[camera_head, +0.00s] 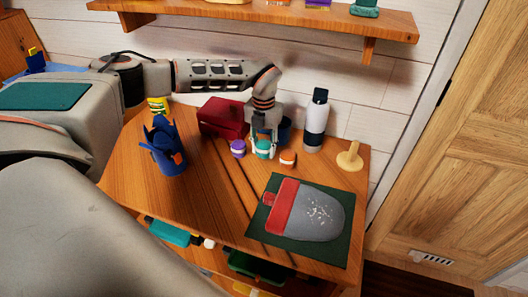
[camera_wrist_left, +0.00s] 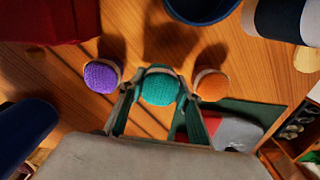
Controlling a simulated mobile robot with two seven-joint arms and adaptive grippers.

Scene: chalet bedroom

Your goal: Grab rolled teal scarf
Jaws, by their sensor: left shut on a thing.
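The rolled teal scarf (camera_head: 262,149) stands on the wooden table between a purple roll (camera_head: 238,148) and an orange roll (camera_head: 287,158). My left gripper (camera_head: 264,150) reaches down from above and is shut on the teal scarf. In the left wrist view the teal scarf (camera_wrist_left: 159,87) sits between the two fingers, with the purple roll (camera_wrist_left: 101,76) to its left and the orange roll (camera_wrist_left: 212,85) to its right, both apart from the fingers. My right gripper is not in view.
A red box (camera_head: 222,117) stands behind the purple roll. A white and dark bottle (camera_head: 314,122) and a beige stand (camera_head: 349,157) are at the back right. A blue holder (camera_head: 165,150) stands at the left. A grey and red mitten-like item (camera_head: 312,215) lies on a green mat (camera_head: 334,255) in front.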

